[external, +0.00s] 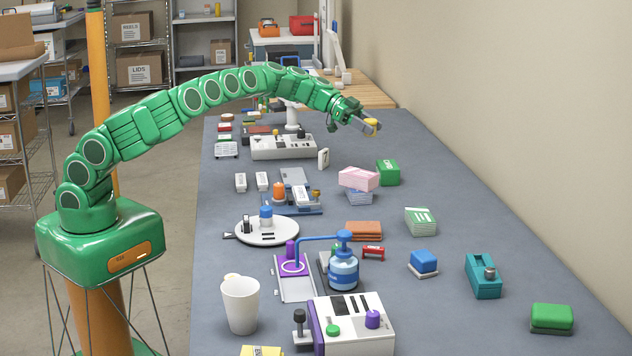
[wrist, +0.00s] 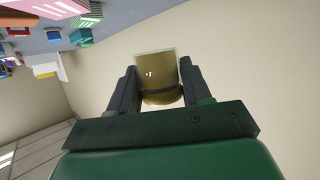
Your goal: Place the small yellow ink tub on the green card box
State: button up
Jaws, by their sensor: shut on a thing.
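The small yellow ink tub (external: 373,122) is between the fingers of my gripper (external: 367,127), which is shut on it, high above the far half of the table. In the wrist view the tub (wrist: 160,75) is dull yellow with a dark band, held between the two dark fingers (wrist: 153,85). A green box (external: 387,172), which looks like the green card box, stands on the table below and slightly right of my gripper. Its top looks bare.
A pink box (external: 358,178) lies on a bluish box (external: 358,197), close to the left of the green box. A white-and-green box (external: 420,221) stands nearer. A grey machine (external: 284,146) stands to the left. The wall (external: 520,110) is at right; the table between is clear.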

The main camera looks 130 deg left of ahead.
jog(key=shift+w+a+f, duration=0.2)
jog(key=shift+w+a, duration=0.05)
jog(key=shift+a, duration=0.2)
jog(key=shift+w+a+f, duration=0.1)
jog(key=shift+w+f, duration=0.05)
jog(key=shift+w, duration=0.1)
send_over(387, 164)
jog(key=shift+f, duration=2.85)
jog(key=shift+a+f, duration=0.1)
jog(key=shift+f, duration=1.55)
jog(key=shift+f, duration=0.1)
jog(key=o, duration=1.1)
